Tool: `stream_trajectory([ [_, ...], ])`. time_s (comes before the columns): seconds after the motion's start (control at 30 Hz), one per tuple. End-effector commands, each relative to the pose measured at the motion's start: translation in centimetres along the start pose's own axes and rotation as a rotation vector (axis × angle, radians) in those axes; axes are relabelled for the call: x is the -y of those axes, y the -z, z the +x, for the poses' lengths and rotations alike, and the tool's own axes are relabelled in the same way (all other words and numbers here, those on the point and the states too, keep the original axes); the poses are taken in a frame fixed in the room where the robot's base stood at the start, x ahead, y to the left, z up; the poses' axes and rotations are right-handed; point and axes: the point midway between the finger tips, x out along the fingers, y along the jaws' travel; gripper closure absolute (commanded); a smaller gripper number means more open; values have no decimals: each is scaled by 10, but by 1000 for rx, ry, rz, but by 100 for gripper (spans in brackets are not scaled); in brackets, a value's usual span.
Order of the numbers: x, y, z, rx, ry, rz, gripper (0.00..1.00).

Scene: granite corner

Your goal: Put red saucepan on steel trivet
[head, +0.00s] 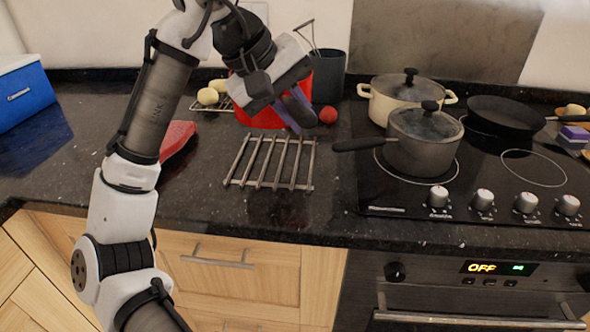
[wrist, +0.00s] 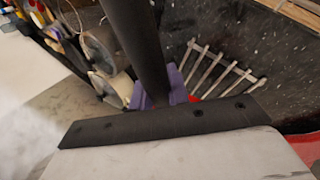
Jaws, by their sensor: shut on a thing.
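The red saucepan (head: 257,118) is at the back of the counter in the head view, largely hidden behind my gripper. My gripper (head: 298,112), with purple finger pads, is shut on the saucepan, but the grip itself is mostly hidden. In the wrist view a dark bar runs down to the purple pads of my gripper (wrist: 160,92), with a little red beside them. The steel trivet (head: 270,163), a rack of parallel bars, lies bare on the counter in front of the saucepan. It also shows in the wrist view (wrist: 213,70). I cannot tell whether the saucepan touches the counter.
A grey saucepan (head: 422,145), a cream pot (head: 390,102) and a black frying pan (head: 500,115) stand on the hob at right. A dark utensil holder (head: 328,78) and a red ball (head: 328,115) are near the saucepan. A red flat object (head: 178,137) lies left of the trivet.

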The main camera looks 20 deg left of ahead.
Motion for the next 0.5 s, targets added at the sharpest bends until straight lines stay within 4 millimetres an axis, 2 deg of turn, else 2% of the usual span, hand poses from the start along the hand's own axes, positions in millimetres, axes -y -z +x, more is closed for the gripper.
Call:
stream_trajectory([
  [0.1, 17, 0, 25, 0, -2, 0, 100],
  [0.2, 28, 0, 41, -2, -2, 1, 100],
  [0.5, 41, 0, 62, -2, -2, 1, 100],
])
